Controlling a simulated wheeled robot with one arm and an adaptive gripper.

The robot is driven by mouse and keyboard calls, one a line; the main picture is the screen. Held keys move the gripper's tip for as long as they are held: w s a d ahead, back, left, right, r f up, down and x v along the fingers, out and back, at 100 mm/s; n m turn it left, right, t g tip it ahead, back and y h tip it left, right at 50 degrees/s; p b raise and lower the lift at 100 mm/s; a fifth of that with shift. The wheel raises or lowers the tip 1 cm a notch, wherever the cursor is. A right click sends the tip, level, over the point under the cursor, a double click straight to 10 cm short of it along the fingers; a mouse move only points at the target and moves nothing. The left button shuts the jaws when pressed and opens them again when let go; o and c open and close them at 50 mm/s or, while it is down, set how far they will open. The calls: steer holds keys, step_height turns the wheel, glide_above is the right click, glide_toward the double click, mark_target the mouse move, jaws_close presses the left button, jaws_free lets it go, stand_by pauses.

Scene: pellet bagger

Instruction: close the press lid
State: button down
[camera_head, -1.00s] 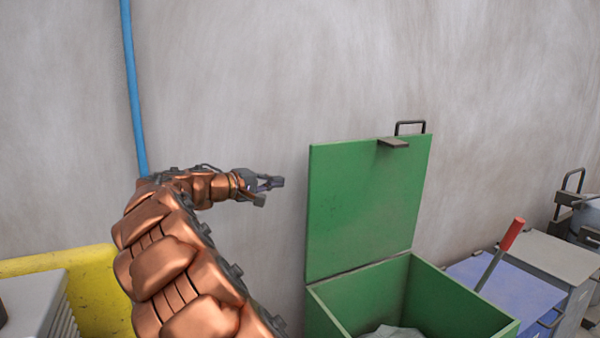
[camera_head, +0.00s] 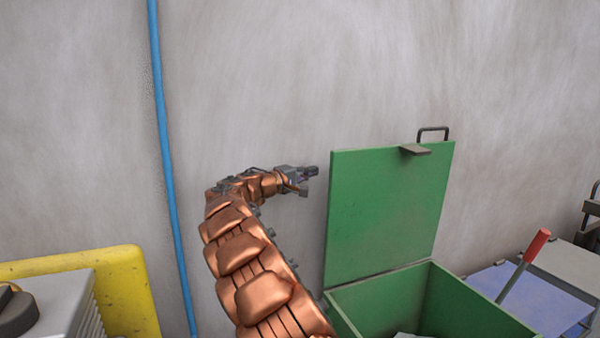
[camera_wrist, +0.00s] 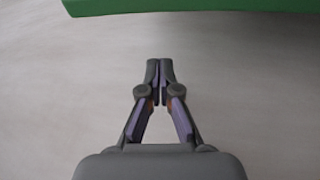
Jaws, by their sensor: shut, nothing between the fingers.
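The green press lid (camera_head: 388,212) stands open and upright at the back of the green press box (camera_head: 385,300). A dark handle (camera_head: 433,130) sits on its top edge, with a small dark bracket (camera_head: 415,150) beside it. My gripper (camera_head: 314,171) is shut and empty, just left of the lid's left edge near its upper part. It looks apart from the lid. In the wrist view my gripper (camera_wrist: 159,64) has its fingertips together, with a green edge (camera_wrist: 200,6) across the top of the picture.
A grey wall is behind the lid, with a blue pipe (camera_head: 163,120) at left. A yellow frame (camera_head: 120,275) and a grey machine (camera_head: 60,305) stand at lower left. A red-handled lever (camera_head: 536,246) and a blue box (camera_head: 535,300) stand right of the press.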

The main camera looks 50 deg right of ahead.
steer(key=s+p, duration=0.1)
steer(key=s, duration=0.3)
steer(key=shift+d+f, duration=0.1)
stand_by(0.6)
steer(key=shift+f, duration=0.1)
stand_by(0.4)
